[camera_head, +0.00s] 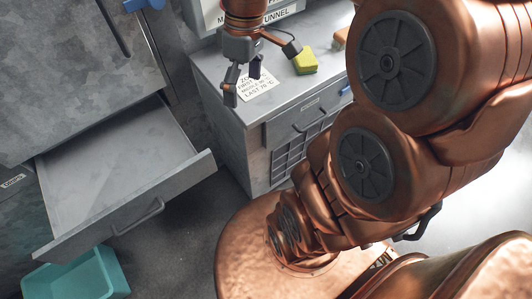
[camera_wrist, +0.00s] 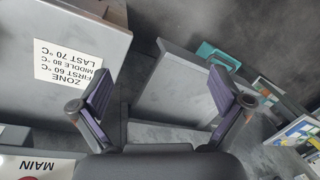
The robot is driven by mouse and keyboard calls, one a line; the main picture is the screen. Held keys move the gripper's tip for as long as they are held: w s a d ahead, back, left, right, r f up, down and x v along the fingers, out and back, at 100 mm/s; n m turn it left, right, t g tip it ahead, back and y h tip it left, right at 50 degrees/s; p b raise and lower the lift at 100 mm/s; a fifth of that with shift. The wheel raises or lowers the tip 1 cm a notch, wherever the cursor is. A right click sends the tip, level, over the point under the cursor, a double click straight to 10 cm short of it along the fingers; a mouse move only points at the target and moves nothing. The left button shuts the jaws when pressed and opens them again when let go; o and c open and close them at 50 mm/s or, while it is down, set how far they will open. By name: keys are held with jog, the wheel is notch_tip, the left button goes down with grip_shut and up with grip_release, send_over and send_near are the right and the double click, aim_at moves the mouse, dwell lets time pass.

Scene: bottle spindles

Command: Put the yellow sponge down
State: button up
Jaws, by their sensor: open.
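The yellow sponge (camera_head: 305,61) rests on the grey cabinet top, towards the back and right of the paper label. My gripper (camera_head: 243,86) is open and empty, above the left part of the cabinet top, to the left of the sponge and apart from it. In the wrist view my gripper (camera_wrist: 165,100) shows its two fingers spread wide with nothing between them. The sponge does not show in the wrist view.
The grey cabinet (camera_head: 236,118) has a printed label (camera_head: 257,84). An open, empty drawer (camera_head: 110,165) juts out at left, with a teal bin (camera_head: 80,277) on the floor below it. A brownish-orange object (camera_head: 340,39) lies behind the sponge, partly hidden by my arm.

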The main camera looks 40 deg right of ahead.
jog(key=s+a+f+m+h, duration=0.1)
jog(key=s+a+f+m, duration=0.1)
jog(key=s, duration=0.5)
jog(key=s+a+f+m+h, duration=0.1)
jog(key=s+a+f+m, duration=0.1)
jog(key=s, duration=0.4)
jog(key=shift+s+a+f+m, duration=0.35)
jog(key=shift+f+m, duration=0.1)
jog(key=shift+m, duration=0.45)
notch_tip(320, 180, up, 8)
jog(key=p, duration=0.8)
jog(key=shift+c, duration=0.2)
